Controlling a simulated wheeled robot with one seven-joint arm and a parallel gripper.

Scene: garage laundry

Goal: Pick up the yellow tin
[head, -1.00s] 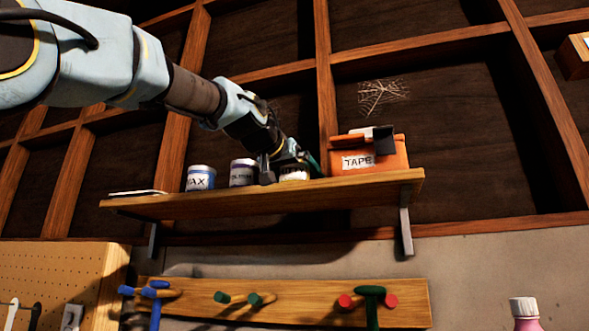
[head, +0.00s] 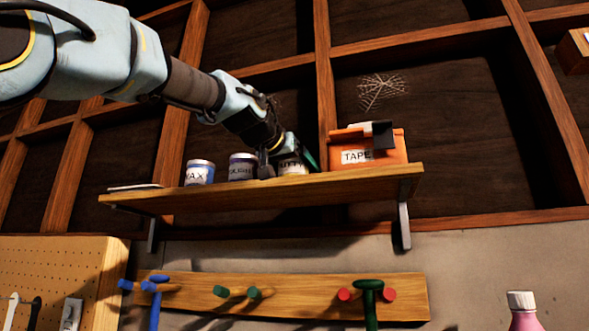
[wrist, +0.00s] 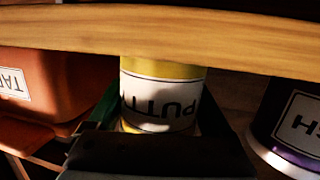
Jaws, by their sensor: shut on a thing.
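The yellow tin (wrist: 162,71) has a white label reading PUTTY and appears upside down in the wrist view. In the head view the tin (head: 292,168) is on the wooden shelf, partly hidden by my gripper. My gripper (head: 285,160) comes down from the upper left and is shut on the tin. In the wrist view the fingers of my gripper (wrist: 160,130) lie on both sides of the tin. I cannot tell whether the tin's base touches the shelf.
The shelf (head: 270,196) also bears a WAX tin (head: 199,173), a purple-banded tin (head: 242,168) left of my gripper, and an orange TAPE box (head: 370,155) close on the right. A peg rail (head: 205,293) hangs below. The wall behind has wooden studs.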

